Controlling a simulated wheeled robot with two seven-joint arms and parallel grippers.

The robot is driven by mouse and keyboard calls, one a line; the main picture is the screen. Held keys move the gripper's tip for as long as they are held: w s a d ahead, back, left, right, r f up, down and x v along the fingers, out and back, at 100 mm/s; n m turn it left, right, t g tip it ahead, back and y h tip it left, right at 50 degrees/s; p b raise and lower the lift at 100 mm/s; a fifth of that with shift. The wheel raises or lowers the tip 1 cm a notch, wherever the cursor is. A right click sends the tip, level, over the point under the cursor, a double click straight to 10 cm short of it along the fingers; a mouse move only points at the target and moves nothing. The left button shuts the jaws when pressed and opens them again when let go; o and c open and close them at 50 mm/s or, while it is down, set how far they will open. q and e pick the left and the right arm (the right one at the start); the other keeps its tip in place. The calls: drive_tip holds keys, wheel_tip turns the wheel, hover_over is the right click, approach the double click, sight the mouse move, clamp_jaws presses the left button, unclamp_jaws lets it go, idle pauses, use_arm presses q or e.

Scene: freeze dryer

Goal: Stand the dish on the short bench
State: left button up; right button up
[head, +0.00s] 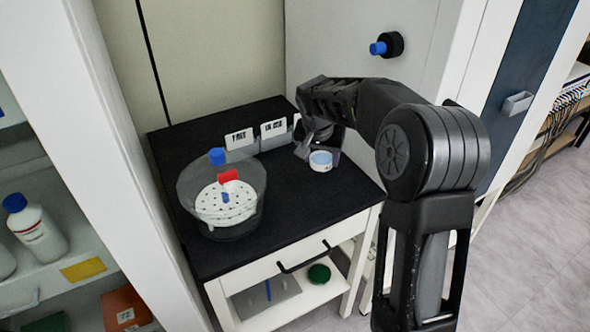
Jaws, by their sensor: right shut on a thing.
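The dish (321,161) is a small round white piece with a pale blue top. My right gripper (317,150) is shut on it, over the right part of the short bench's black top (281,220). The dish looks level and very near the bench surface; I cannot tell whether it touches. The gripper's fingers are partly hidden by its own body. My left gripper is not in view.
A clear glass vessel (190,208) with a perforated white plate stands on the bench's left part. Labelled white cards (273,128) stand behind. A blue-capped bottle (36,228) is on the left shelf. The bench's front middle is clear.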

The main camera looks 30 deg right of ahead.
sight(320, 162)
drive_tip(key=shift+f, duration=1.85)
drive_tip(key=shift+f, duration=1.9)
drive_tip(key=shift+f, duration=0.25)
drive_tip(key=o, duration=1.3)
drive_tip(key=shift+r, duration=0.1)
drive_tip(key=shift+o, duration=0.2)
drive_tip(key=shift+r, duration=0.15)
drive_tip(key=shift+r, duration=0.15)
drive_tip(key=v, duration=1.1)
drive_tip(key=shift+r, duration=0.4)
